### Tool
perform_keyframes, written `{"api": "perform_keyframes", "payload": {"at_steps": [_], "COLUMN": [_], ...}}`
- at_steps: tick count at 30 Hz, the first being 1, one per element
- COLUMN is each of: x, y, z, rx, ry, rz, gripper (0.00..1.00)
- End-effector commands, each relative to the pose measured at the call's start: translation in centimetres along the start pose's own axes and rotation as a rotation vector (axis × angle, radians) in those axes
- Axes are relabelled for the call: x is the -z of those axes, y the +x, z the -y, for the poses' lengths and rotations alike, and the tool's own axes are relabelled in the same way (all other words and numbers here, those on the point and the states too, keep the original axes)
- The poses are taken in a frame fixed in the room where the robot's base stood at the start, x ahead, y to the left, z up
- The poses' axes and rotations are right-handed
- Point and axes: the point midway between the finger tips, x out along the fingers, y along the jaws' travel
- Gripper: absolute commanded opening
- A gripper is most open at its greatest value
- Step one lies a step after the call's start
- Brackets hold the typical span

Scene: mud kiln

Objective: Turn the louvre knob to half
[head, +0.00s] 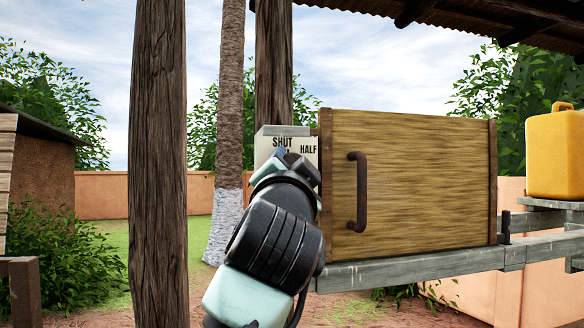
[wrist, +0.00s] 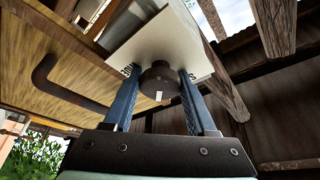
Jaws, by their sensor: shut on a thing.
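The louvre knob (wrist: 158,80) is a dark round knob with a small white mark on it, in the wrist view. It sits on a pale label plate (wrist: 160,38), which also shows in the head view (head: 264,146) with the words SHUT and HALF. My gripper (wrist: 158,76) has its two blue fingers on either side of the knob and is shut on it. In the head view my gripper and wrist cover the knob, so which word it points at cannot be told there. The plate's lettering is mostly hidden in the wrist view.
A wooden door (head: 420,180) with a dark curved handle (head: 358,192) is just right of the plate. A thick wooden post (head: 158,160) stands left of my arm. A yellow jerrycan (head: 554,152) stands on a shelf at the far right.

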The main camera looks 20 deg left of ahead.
Motion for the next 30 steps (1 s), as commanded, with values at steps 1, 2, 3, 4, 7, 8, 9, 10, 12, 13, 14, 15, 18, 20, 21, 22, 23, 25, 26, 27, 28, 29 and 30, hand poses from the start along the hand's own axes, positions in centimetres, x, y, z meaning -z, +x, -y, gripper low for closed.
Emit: {"api": "perform_keyframes", "payload": {"at_steps": [1,2,3,4,7,8,9,10,12,13,14,15,18,20,21,22,23,25,26,27,28,29,30], "x": [0.0,0.0,0.0,0.0,0.0,0.0,0.0,0.0,0.0,0.0,0.0,0.0,-0.1,-0.2,-0.2,-0.3,-0.3,-0.3,-0.3,-0.3,-0.3,-0.3,-0.3], "y": [0.0,0.0,0.0,0.0,0.0,0.0,0.0,0.0,0.0,0.0,0.0,-0.1,-0.9,-1.6,-2.3,-2.8,-3.4,-4.9,-5.6,-6.5,-7.2,-7.8,-8.6], "z": [0.0,0.0,0.0,0.0,0.0,0.0,0.0,0.0,0.0,0.0,0.0,-0.1,-0.2,-0.3,-0.3,-0.4,-0.4,-0.4,-0.4,-0.4,-0.4,-0.4,-0.3], "rx": [0.000,0.000,0.000,0.000,0.000,0.000,0.000,0.000,0.000,0.000,0.000,0.000,0.000,0.001,0.001,0.001,0.002,0.002,0.002,0.002,0.002,0.003,0.003], "ry": [0.001,0.001,0.001,0.000,0.000,0.000,0.000,0.000,-0.001,-0.001,-0.001,-0.001,-0.002,-0.002,-0.002,-0.002,-0.002,-0.002,-0.002,-0.002,-0.002,-0.002,-0.001], "rz": [0.001,0.001,0.001,0.001,0.001,0.001,0.001,0.001,0.001,0.001,0.000,0.000,0.000,-0.002,-0.002,-0.003,-0.003,-0.003,-0.004,-0.004,-0.004,-0.004,-0.003], "gripper": [0.61,0.66,0.73,0.79,0.86,0.86,0.86,0.86,0.86,0.86,0.86,0.86,0.86,0.86,0.86,0.86,0.86,0.86,0.86,0.86,0.86,0.86,0.86]}}
